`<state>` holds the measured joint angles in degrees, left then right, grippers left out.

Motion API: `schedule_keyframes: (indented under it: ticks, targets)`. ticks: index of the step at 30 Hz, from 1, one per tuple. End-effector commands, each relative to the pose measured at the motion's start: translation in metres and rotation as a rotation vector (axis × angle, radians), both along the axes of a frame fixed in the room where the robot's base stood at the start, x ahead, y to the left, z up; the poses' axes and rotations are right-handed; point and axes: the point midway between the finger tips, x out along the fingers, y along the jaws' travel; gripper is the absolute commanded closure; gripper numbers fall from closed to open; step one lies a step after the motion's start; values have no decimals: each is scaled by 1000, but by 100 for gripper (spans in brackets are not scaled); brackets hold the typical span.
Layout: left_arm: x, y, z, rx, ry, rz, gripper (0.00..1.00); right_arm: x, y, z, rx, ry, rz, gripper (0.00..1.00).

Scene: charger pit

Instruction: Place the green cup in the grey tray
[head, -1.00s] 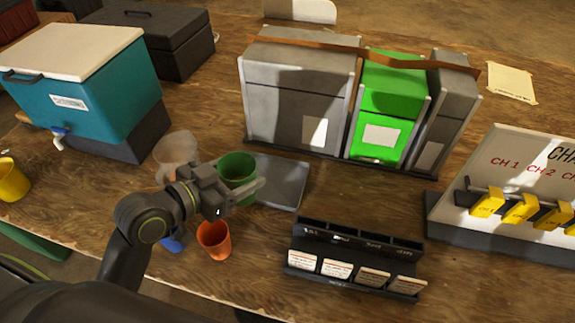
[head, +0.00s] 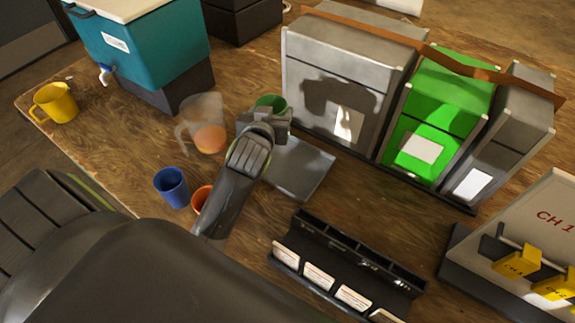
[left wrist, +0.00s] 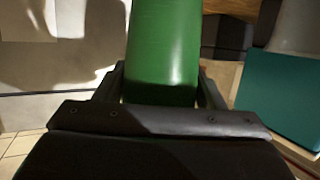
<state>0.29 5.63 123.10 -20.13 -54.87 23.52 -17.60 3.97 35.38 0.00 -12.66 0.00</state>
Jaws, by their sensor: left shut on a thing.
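The green cup (head: 270,102) shows mostly behind my left gripper (head: 268,112) in the head view. In the left wrist view the green cup (left wrist: 165,50) stands between the two fingers of my left gripper (left wrist: 162,85), which is shut on it. The grey tray (head: 302,168) lies on the table just right of and nearer than the cup, partly hidden by my left arm. Whether the cup touches the table or the tray edge cannot be told. My right gripper is not in view.
A clear pitcher (head: 203,122) stands left of the gripper. A blue cup (head: 171,187) and an orange cup (head: 201,197) stand nearer, the orange one partly behind my arm. Grey and green boxes (head: 345,85) stand behind the tray. A black slotted holder (head: 345,262) is in front.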

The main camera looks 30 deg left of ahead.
Motion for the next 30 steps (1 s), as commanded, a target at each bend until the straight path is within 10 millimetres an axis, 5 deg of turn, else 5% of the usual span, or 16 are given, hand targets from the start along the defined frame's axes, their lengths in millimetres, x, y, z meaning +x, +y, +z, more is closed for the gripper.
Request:
schedule_keyframes:
  ticks: [9,18,30]
  targets:
    - [10,15,-9,1,1,149,62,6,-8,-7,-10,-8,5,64]
    - [10,15,-59,2,4,155,62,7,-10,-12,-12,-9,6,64]
    - [10,15,-100,2,3,154,62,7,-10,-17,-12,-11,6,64]
